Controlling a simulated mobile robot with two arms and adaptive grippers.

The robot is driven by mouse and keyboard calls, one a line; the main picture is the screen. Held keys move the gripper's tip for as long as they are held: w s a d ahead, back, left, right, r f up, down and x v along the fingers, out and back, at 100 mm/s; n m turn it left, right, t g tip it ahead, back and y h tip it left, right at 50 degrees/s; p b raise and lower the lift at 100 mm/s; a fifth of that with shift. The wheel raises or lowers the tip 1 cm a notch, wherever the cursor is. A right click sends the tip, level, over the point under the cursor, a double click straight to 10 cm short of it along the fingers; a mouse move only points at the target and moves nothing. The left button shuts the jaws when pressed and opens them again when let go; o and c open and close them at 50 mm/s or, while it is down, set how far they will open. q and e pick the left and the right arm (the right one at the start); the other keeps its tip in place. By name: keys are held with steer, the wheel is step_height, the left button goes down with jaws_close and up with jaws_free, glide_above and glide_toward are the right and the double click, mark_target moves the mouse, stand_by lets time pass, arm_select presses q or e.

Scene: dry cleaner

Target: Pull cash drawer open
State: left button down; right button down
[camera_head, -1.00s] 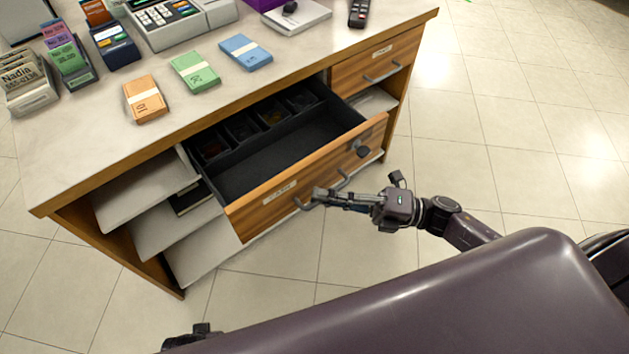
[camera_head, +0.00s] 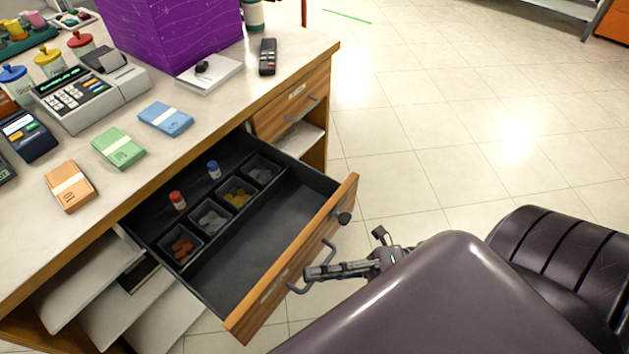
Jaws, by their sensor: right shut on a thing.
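The cash drawer (camera_head: 262,262) stands well out of the counter, with its wooden front toward me. Inside are a row of small black compartments with coins, a red-capped and a blue-capped small bottle behind them, and a bare dark front section. My right gripper (camera_head: 318,271) is shut on the drawer handle (camera_head: 297,287) at the drawer's front. My own body covers part of the right arm. My left gripper is not in view.
The counter top (camera_head: 215,92) holds orange, green (camera_head: 119,148) and blue banknote bundles, a cash register (camera_head: 88,92), a purple box (camera_head: 172,30) and a black remote (camera_head: 267,57). A second, shut drawer (camera_head: 290,105) is to the right. Open floor lies to the right.

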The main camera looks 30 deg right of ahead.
steer(key=c, duration=2.1)
jaws_free()
steer(key=v, duration=1.2)
